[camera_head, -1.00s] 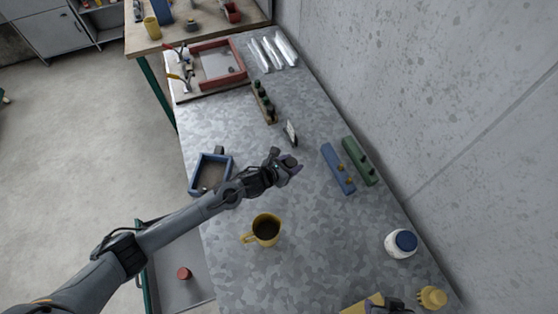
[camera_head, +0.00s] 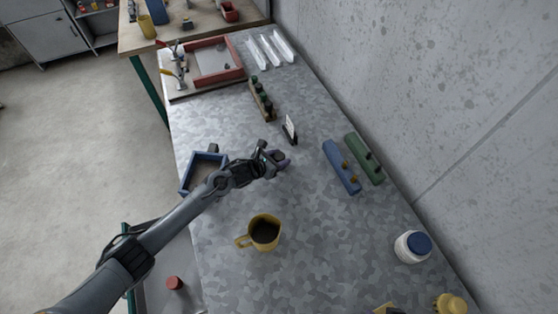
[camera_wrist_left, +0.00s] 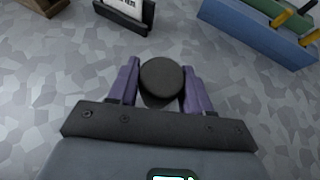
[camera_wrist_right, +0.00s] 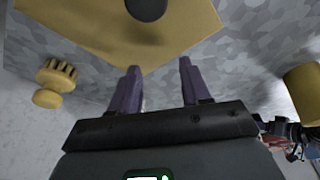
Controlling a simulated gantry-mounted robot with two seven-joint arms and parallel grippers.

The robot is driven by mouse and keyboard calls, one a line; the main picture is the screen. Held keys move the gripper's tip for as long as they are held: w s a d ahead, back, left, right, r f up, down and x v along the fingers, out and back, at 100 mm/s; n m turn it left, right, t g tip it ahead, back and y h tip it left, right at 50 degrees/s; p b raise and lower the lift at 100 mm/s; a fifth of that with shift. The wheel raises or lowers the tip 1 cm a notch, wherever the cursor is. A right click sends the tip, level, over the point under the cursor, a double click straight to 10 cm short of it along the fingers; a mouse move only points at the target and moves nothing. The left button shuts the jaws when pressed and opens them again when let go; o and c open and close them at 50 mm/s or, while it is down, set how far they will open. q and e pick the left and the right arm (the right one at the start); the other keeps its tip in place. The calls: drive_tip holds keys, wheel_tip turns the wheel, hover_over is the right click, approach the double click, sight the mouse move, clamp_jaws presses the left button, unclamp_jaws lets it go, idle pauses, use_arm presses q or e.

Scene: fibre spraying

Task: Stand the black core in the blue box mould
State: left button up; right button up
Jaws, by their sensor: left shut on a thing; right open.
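The black core (camera_wrist_left: 162,82) is a dark round-topped cylinder between the purple fingers of my left gripper (camera_wrist_left: 160,92). My left gripper (camera_head: 278,158) is shut on it, above the table and right of the blue box mould. The blue box mould (camera_head: 187,174) is an open square frame at the table's left side; my left arm covers part of its right side. My right gripper (camera_wrist_right: 160,82) is open and empty near a yellow sheet (camera_wrist_right: 95,28). A round black thing (camera_wrist_right: 147,8) shows at the top edge of the right wrist view.
A yellow mug (camera_head: 264,234) stands in front of my left arm. A small sign (camera_head: 290,130), a blue block (camera_head: 341,167) and a green block (camera_head: 363,158) lie beyond and right. A white jar (camera_head: 412,247) is near the wall. The table between mug and blocks is clear.

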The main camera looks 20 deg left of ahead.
use_arm(q)
drive_tip(key=shift+w, duration=0.1)
drive_tip(key=shift+f, duration=0.2)
drive_tip(key=o, duration=1.1)
drive_tip(key=shift+c, duration=0.2)
drive_tip(key=shift+r, duration=0.15)
drive_tip(key=shift+r, duration=0.2)
drive_tip(key=v, duration=1.2)
drive_tip(key=shift+p, duration=0.45)
